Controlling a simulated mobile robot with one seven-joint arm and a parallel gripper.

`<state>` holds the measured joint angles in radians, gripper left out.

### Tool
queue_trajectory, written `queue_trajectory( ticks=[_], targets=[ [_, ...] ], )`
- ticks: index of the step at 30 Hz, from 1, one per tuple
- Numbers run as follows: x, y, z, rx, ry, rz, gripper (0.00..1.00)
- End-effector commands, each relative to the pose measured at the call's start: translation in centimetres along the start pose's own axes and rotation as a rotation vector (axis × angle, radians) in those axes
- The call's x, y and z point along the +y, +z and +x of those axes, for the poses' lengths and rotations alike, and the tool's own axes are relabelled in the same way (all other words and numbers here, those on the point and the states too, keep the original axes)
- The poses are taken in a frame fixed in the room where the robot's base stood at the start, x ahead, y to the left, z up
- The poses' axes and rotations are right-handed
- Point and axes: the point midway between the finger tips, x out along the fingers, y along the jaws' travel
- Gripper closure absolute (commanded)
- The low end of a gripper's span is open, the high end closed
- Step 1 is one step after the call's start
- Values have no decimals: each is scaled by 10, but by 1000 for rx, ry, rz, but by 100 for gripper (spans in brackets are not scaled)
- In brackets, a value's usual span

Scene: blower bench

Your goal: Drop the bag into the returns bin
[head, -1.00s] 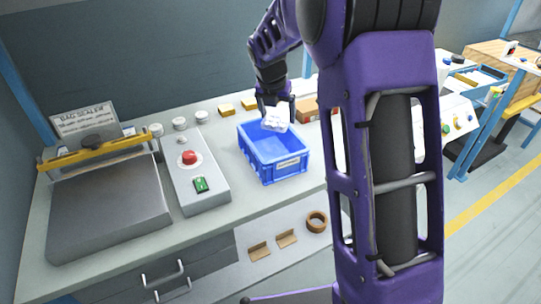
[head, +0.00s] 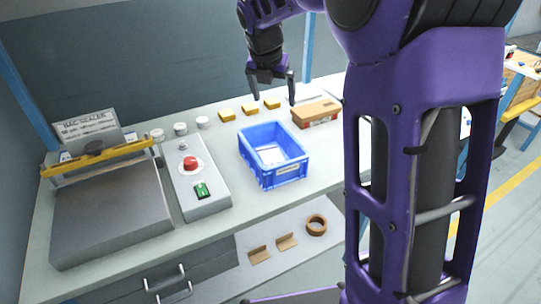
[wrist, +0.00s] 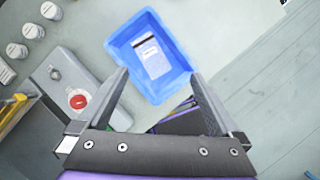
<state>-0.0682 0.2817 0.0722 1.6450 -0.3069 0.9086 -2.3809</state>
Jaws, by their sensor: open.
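The returns bin is a blue open tray (head: 262,179) with a pale label on its front, standing on the bench. The white bag (head: 268,153) lies inside it on the bin floor. In the wrist view the bag (wrist: 152,58) shows flat, with a dark stripe near one end, inside the blue walls of the bin (wrist: 122,50). My gripper (head: 271,97) is open and empty, above and behind the bin in the head view. Its two fingers (wrist: 159,74) are spread wide in the wrist view, with nothing between them.
A bag sealer (head: 110,212) with a yellow bar and a control box (head: 201,196) with a red button stand left of the bin. Yellow blocks (head: 250,109), white jars (head: 181,128) and a cardboard box (head: 316,112) are behind. A tape roll (head: 316,225) lies on the lower shelf.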

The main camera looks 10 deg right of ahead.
Motion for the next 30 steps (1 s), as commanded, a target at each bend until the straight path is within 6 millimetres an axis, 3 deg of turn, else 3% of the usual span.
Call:
queue_trajectory(
  ticks=[1, 6, 12, 26, 30],
  targets=[
    [0, 1, -15, -3, 2, 1, 0],
    [0, 1, -47, -1, 1, 0, 0],
    [0, 0, -66, -1, 1, 0, 0],
    [1, 0, -68, 1, 1, 2, 0],
    [15, -2, -52, -4, 23, 84, 0]
  ],
)
